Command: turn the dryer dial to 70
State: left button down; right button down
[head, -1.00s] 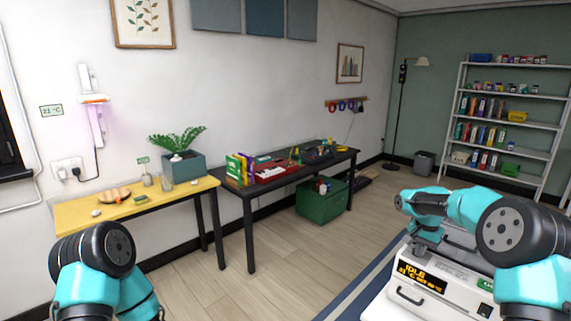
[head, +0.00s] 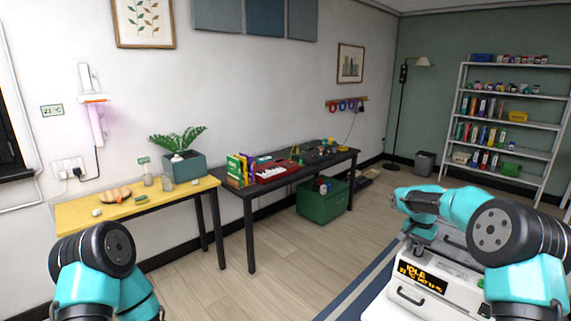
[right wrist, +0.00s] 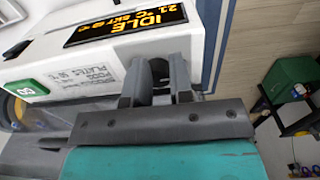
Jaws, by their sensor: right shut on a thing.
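The dryer (head: 463,295) is a white box at the lower right of the head view. Its orange display (head: 421,275) reads IDLE and also shows in the right wrist view (right wrist: 125,25), with 21 °C below and a set value too small to read surely. My right gripper (right wrist: 157,78) is shut at the dryer's front edge on a dark round dial (right wrist: 159,67), mostly hidden between the fingers. The dial's marks cannot be read. In the head view, my right gripper (head: 421,249) is over the dryer. My left arm is at the lower left, its gripper out of frame.
A green button (right wrist: 27,89) and a printed label (right wrist: 72,77) are on the dryer beside the dial. A dark handle (head: 411,297) is on its front. A yellow table (head: 75,216), a black table (head: 240,196) and a green box (head: 323,205) stand farther off. Floor between is clear.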

jog(key=shift+s+a+f, duration=0.1)
jog(key=shift+a+f, duration=0.45)
jog(key=shift+f, duration=0.2)
jog(key=shift+a, duration=0.2)
jog(key=shift+r, duration=0.1)
jog(key=shift+d+r, duration=0.2)
jog(key=shift+r, duration=2.95)
jog(key=shift+s+d+r, duration=0.25)
jog(key=shift+s+d, duration=0.1)
jog(key=shift+d, duration=0.25)
jog(key=shift+s+d+r, duration=0.25)
jog(key=shift+s+d, duration=0.1)
jog(key=shift+d, duration=0.25)
